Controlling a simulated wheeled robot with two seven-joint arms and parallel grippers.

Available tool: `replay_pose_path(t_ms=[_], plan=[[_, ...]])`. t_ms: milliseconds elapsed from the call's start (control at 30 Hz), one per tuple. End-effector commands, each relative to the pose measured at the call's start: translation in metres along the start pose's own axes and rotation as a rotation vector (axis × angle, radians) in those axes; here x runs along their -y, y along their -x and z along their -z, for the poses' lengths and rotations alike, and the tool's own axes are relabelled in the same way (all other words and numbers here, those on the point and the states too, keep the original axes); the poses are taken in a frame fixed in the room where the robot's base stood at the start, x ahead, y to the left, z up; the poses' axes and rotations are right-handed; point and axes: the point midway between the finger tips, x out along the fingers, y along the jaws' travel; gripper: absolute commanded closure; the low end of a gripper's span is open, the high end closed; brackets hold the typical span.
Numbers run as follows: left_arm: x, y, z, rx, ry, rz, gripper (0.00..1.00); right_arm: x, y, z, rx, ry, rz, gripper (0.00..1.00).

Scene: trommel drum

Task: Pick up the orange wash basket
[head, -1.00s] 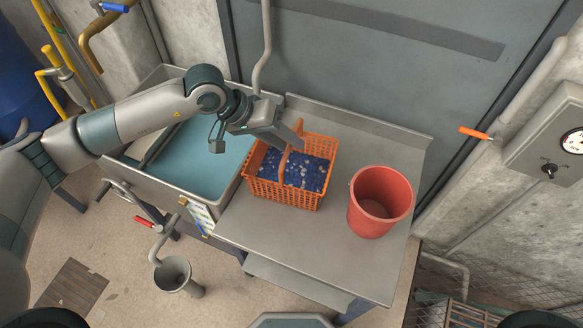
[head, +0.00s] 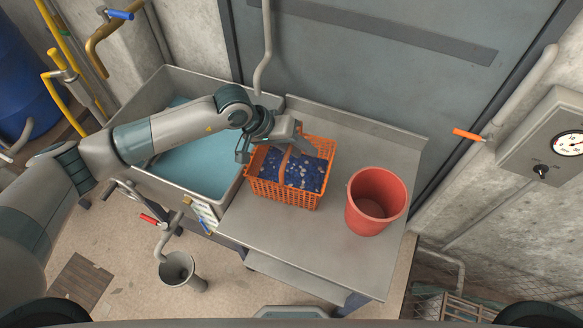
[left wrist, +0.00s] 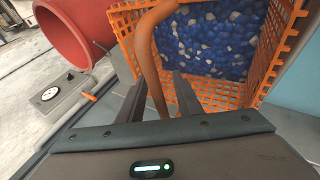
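The orange wash basket (head: 262,189) stands on the metal bench beside the sink, filled with blue and pale pebbles (head: 308,174). Its arched handle (head: 284,166) stands up over the load. My left gripper (head: 298,146) is at the top of the handle. In the left wrist view, the fingers (left wrist: 158,95) are apart, with the brown-orange handle (left wrist: 148,50) passing between them. Gaps show beside the handle, so the fingers do not look closed on it. The basket's lattice wall (left wrist: 122,22) lies beyond. My right gripper is not in view.
A red bucket (head: 375,201) stands on the bench (head: 290,235) to the right of the basket. The sink (head: 200,165) with bluish water is on the left. A wall pipe (head: 265,50) hangs behind. A control box (head: 550,140) is at the right.

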Motion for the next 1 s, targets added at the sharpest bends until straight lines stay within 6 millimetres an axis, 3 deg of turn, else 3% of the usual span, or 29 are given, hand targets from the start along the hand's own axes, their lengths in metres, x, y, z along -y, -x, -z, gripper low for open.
replay_pose_path(t_ms=[333,367,500,1000], plan=[[0.0002,0.0,0.0,0.0,0.0,0.0,0.68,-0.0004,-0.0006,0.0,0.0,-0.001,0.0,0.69],[0.0002,0.0001,0.0,0.0,0.0,0.0,0.7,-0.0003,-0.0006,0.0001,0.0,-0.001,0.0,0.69],[0.0002,0.0001,0.0,0.0,0.0,0.0,1.0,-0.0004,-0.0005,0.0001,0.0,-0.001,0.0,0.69],[0.001,-0.0001,0.0,-0.001,-0.002,0.002,1.0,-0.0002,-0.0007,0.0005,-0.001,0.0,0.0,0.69]])
